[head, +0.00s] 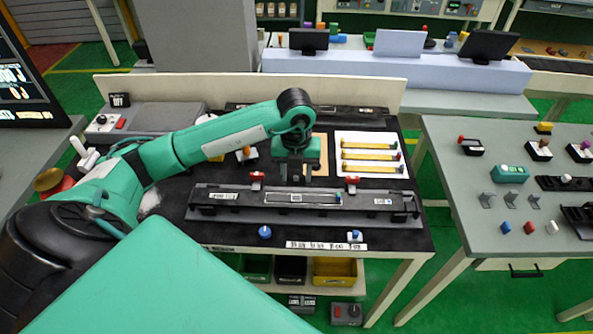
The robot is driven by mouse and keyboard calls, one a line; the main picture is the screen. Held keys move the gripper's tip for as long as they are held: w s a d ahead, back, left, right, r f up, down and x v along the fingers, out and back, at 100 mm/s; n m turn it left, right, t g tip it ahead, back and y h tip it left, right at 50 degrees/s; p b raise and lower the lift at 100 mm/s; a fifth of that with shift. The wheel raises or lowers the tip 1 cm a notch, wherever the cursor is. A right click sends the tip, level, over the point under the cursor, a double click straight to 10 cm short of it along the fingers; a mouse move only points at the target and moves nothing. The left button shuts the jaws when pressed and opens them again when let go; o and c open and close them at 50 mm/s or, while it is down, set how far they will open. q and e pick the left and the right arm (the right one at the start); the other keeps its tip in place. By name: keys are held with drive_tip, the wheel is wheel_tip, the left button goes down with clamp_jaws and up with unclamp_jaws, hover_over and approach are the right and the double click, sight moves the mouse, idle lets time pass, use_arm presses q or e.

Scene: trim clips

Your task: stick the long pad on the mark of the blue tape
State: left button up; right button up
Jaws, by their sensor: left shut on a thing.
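My left gripper (308,178) points down over the black trim strip (258,198), which lies in a long grey fixture on the table. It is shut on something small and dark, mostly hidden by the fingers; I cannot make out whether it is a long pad. A pale outlined mark (296,198) is on the strip, just in front of the gripper, with a small blue spot (338,198) at its right end. Several yellow strips (370,157) with small coloured ends lie on a white sheet right of the gripper. My right gripper is not in view.
Red clamps stand behind the fixture, left (257,178) and right (352,182). Two blue-topped pegs, left (265,232) and right (355,236), stand at the front edge. A grey table (455,205) with small parts is to the right. Bins (334,270) sit below.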

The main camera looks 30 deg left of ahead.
sight(297, 196)
use_arm(q)
drive_tip(key=shift+f+b, duration=2.85)
drive_tip(key=shift+f, duration=0.45)
drive_tip(key=shift+f+b, duration=0.25)
drive_tip(key=shift+b, duration=0.05)
drive_tip(key=o, duration=0.9)
drive_tip(key=shift+o, duration=0.2)
